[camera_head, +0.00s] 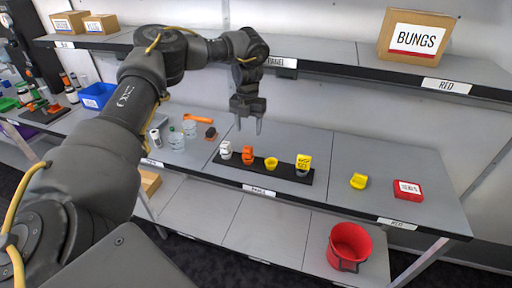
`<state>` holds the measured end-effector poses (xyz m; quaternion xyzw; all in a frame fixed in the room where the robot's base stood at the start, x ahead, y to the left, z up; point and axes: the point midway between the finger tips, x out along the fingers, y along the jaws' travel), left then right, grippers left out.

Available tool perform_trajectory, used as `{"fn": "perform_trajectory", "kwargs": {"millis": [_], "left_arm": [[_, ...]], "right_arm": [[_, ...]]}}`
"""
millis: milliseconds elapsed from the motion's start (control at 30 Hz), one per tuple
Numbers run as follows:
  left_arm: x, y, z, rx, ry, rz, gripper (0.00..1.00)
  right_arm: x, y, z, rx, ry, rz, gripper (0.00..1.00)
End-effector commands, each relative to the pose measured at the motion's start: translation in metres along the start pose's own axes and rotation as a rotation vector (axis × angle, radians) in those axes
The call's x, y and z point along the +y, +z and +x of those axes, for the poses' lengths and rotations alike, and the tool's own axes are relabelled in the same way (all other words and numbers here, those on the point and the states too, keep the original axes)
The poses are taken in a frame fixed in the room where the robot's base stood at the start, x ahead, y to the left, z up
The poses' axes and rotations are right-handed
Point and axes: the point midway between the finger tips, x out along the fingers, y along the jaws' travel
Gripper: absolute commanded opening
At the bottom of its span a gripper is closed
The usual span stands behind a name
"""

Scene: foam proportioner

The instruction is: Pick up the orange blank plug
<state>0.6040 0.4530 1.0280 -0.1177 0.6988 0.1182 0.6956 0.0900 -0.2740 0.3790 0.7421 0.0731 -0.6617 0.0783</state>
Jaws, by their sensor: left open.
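An orange plug (248,154) stands on a long black rack (229,162) on the grey middle shelf. On the same rack are a white plug (225,150) to its left, a yellow cup-like piece (271,163) to its right, and a yellow and grey piece (303,164) near the right end. My left gripper (248,127) is open and empty, fingers pointing down, above the orange plug and apart from it in the picture. How far above, I cannot tell. My right gripper is out of view.
A yellow piece (358,181) and a red box (407,190) lie right of the rack. Clear bottles, an orange tool (197,119) and a small dark block (211,133) are to its left. An upper shelf holds a BUNGS box (414,36). A red bucket (349,245) is below.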

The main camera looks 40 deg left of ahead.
Motion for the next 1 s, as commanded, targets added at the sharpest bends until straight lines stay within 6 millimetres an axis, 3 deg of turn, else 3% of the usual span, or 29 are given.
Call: {"fn": "perform_trajectory", "kwargs": {"millis": [167,367,500,767,1000], "left_arm": [[0.0,0.0,0.004,0.001,0.001,0.0,0.55],[0.0,0.0,0.033,0.002,0.001,0.001,0.55],[0.001,0.0,0.05,0.002,0.001,-0.001,0.55],[0.001,0.0,0.058,0.0,0.001,-0.001,0.55],[0.005,0.0,0.092,0.002,0.002,-0.001,0.55]], "right_arm": [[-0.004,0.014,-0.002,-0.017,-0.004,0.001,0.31],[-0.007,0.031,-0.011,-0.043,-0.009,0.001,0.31],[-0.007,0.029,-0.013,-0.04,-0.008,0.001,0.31],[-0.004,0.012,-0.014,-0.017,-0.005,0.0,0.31],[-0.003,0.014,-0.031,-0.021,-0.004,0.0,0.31]]}}
